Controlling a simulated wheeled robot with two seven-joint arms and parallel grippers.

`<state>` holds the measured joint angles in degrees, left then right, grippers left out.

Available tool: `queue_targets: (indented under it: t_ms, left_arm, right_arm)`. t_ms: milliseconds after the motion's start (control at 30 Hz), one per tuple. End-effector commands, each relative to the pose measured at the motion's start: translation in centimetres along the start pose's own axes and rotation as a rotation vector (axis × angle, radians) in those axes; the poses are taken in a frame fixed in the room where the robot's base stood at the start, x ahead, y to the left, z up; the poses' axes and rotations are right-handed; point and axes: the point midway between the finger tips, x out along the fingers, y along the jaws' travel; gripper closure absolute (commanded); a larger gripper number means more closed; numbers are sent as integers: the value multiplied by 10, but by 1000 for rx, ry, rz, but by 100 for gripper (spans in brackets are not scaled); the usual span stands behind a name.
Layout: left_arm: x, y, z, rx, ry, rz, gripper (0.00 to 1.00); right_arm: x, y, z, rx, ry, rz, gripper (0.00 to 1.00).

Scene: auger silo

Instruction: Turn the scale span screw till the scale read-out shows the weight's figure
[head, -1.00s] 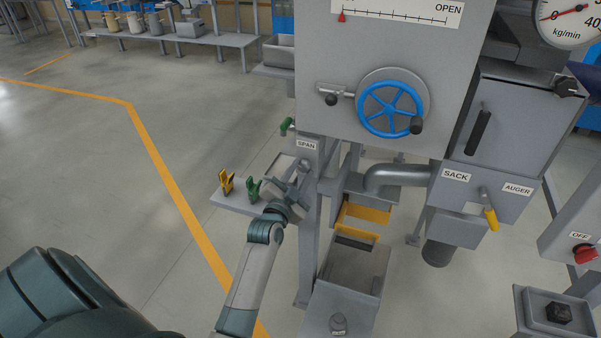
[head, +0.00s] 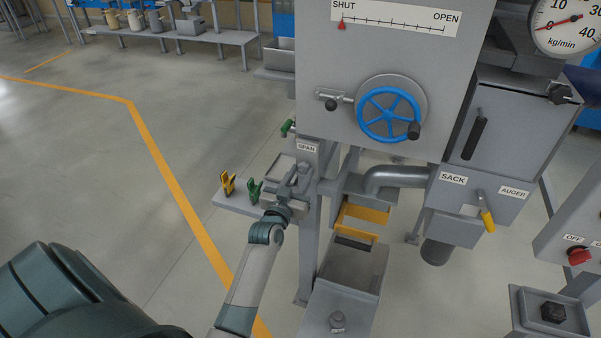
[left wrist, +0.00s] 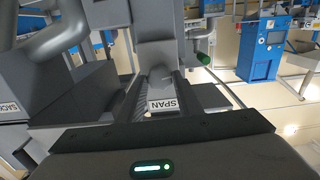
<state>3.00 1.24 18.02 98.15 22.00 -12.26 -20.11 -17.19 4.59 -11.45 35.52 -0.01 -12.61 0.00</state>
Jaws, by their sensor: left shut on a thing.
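The SPAN label (head: 306,147) is on the grey post left of the hopper; it also shows in the left wrist view (left wrist: 163,105). My left gripper (head: 301,172) is at the post just below this label, shut on the span screw. The jaws hide nearly all of the screw, and its angle cannot be told. A small grey weight-like piece (head: 338,320) stands on the low grey box at the bottom; its marking is too small to read. No legible scale read-out shows in either view. My right gripper is not in view.
A blue handwheel (head: 389,112) is on the panel above right. A small shelf (head: 233,199) holds a yellow clip (head: 228,183) and a green clip (head: 254,191) left of my gripper. A grey pipe (head: 400,175) runs to the SACK box. Open floor lies to the left.

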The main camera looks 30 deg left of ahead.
Motion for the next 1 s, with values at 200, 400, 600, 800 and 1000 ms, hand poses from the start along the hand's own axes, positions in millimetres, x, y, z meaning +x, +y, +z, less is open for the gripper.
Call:
queue_targets:
  t_ms: [200, 400, 600, 800, 1000]
  left_arm:
    - [0, 0, -1, -208, 0, 0, 90]
    - [0, 0, -1, -382, 0, 0, 90]
    - [0, -1, -1, -513, 1, 0, 90]
    - [0, -1, 0, -587, 1, 0, 90]
    - [0, -1, 0, -609, 2, 0, 90]
  right_arm:
    - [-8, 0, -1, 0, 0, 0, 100]
    - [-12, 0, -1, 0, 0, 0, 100]
    - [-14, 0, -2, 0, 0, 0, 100]
    - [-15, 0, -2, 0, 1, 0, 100]
    - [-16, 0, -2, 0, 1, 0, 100]
